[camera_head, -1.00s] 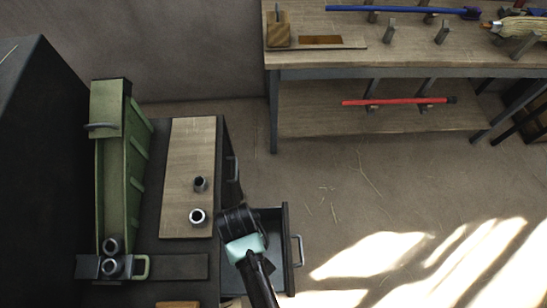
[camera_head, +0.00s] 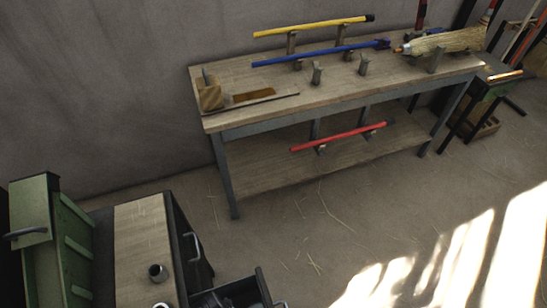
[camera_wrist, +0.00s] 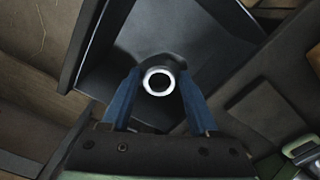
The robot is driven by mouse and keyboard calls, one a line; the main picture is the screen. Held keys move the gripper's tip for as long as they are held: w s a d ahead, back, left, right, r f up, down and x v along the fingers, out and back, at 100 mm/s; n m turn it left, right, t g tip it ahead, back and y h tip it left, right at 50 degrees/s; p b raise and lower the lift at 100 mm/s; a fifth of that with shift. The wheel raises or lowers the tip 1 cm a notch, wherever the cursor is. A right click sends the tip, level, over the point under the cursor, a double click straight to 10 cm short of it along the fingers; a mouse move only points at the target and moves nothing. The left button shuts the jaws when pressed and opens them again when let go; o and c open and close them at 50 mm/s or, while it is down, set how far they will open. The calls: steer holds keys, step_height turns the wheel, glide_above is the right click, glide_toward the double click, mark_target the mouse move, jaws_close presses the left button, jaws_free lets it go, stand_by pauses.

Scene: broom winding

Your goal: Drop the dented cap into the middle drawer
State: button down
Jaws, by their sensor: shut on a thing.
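My gripper (camera_wrist: 160,76) has its two blue fingers shut on a cap (camera_wrist: 146,82), a short dark tube with a bright metal rim, seen end-on in the wrist view. I cannot make out a dent on it. Behind the cap in the wrist view is an open dark drawer (camera_wrist: 90,40), and the cap appears over its inside. In the head view the open drawer (camera_head: 262,284) shows at the bottom edge, partly cut off. Which drawer level it is, I cannot tell. The gripper and held cap are not clear in the head view.
Two more caps (camera_head: 158,272) stand on the wooden board (camera_head: 140,235) atop the cabinet, one cut by the frame edge. A green chute (camera_head: 45,235) is at left. A workbench (camera_head: 350,95) with broom handles stands behind. Floor between is clear.

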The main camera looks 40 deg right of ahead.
steer(key=shift+c, duration=0.4)
jaws_free()
steer(key=shift+r, duration=0.15)
step_height(320, 180, up, 13)
steer(key=shift+p, duration=0.3)
steer(key=shift+w, duration=0.1)
